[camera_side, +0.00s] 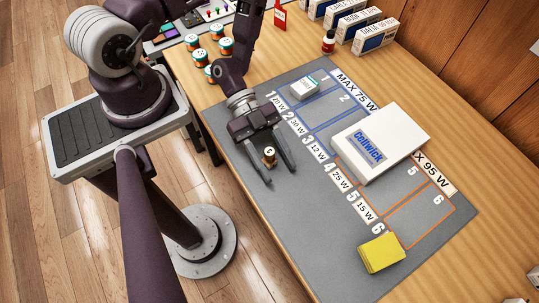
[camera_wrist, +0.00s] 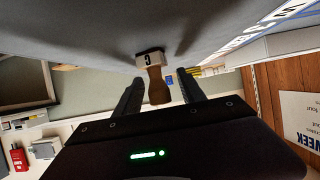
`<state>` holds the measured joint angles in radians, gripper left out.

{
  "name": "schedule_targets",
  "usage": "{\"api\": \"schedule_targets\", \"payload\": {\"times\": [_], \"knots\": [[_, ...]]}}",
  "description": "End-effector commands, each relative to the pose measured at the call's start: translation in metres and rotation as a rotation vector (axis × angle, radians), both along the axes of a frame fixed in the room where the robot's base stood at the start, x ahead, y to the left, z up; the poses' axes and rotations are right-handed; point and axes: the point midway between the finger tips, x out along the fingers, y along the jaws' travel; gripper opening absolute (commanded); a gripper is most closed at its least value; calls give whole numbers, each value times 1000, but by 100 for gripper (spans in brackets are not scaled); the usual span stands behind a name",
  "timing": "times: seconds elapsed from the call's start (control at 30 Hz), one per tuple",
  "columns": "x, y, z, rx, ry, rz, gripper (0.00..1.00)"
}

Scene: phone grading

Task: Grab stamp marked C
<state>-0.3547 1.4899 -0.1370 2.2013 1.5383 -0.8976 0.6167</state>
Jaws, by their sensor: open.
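The stamp marked C (camera_side: 269,156) stands on the grey mat (camera_side: 330,268) in the side view. It has a small brown handle, and a C shows on it. My gripper (camera_side: 267,172) is open, with its two dark fingers on either side of the stamp. In the wrist view the stamp (camera_wrist: 155,77) shows its white base with a C and its wooden handle between the fingertips of my gripper (camera_wrist: 158,86). The handle reaches back between the fingers. I cannot tell whether either finger touches it.
A yellow pad (camera_side: 381,253) lies at the near end. Upright boxes (camera_side: 376,37) line the far edge. The mat's near left is bare.

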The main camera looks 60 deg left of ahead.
Motion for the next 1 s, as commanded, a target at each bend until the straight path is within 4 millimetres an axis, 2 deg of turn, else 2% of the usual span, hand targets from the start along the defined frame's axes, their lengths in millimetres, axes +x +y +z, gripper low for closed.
{"api": "schedule_targets", "payload": {"times": [0.2,0.47,0.8,0.87,1.0], "knots": [[0,-2,-1,1,-1,0,47],[0,-2,-1,1,0,0,0],[0,-2,3,1,-1,0,0],[0,-2,9,0,0,1,0],[1,-1,40,2,-4,0,0]]}}
